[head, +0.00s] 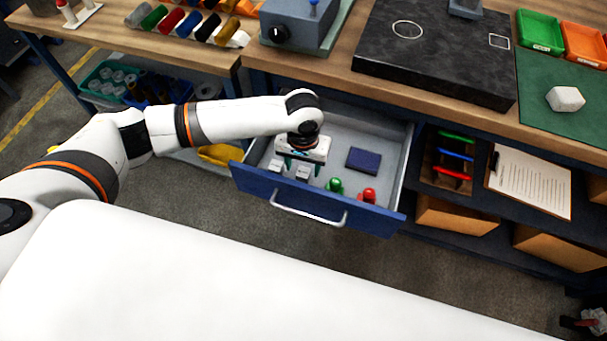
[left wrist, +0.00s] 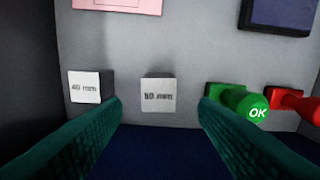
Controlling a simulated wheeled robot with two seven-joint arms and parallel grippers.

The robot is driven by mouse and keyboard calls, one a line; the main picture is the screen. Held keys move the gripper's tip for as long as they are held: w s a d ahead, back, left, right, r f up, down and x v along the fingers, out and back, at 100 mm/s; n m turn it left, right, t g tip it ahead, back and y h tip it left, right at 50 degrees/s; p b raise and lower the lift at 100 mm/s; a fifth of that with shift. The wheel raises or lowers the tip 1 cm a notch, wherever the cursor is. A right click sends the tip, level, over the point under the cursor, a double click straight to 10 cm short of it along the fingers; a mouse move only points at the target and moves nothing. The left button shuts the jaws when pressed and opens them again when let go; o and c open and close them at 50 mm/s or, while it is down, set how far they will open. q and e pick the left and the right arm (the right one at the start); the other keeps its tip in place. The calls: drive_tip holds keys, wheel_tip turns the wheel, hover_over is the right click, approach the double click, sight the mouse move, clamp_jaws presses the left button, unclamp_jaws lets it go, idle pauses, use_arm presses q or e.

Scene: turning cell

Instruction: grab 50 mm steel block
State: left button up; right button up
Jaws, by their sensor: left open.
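The 50 mm steel block (left wrist: 158,95) stands in the open drawer; its pale face is marked 50 mm in the left wrist view. It also shows in the head view (head: 302,174). My left gripper (head: 301,168) is over the drawer, open and empty, with its teal fingers pointing towards the blocks. In the left wrist view the 50 mm block lies ahead, between the fingertips (left wrist: 160,108), and no contact shows. A 40 mm block (left wrist: 88,87) stands to its left, beyond the left finger. My right gripper cannot be made out.
The drawer's blue front (head: 373,217) is nearest me. Right of the blocks lie a green OK stamp (left wrist: 240,103) and a red stamp (left wrist: 295,102). A dark blue box (head: 364,160) lies behind them. The worktop (head: 350,82) overhangs the drawer's back.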

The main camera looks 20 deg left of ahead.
sight(303, 172)
use_arm(q)
drive_tip(key=shift+w+f, duration=0.1)
drive_tip(key=shift+f, duration=0.2)
drive_tip(key=f, duration=0.4)
drive_tip(key=shift+w+a+f, duration=0.1)
drive_tip(key=shift+w+f, duration=0.05)
drive_tip(key=shift+w, duration=0.05)
drive_tip(key=shift+f, duration=0.3)
drive_tip(key=shift+c, duration=0.2)
clamp_jaws()
use_arm(e)
drive_tip(key=shift+w+d+r, duration=0.1)
drive_tip(key=shift+w+d, duration=0.05)
drive_tip(key=shift+w, duration=0.7)
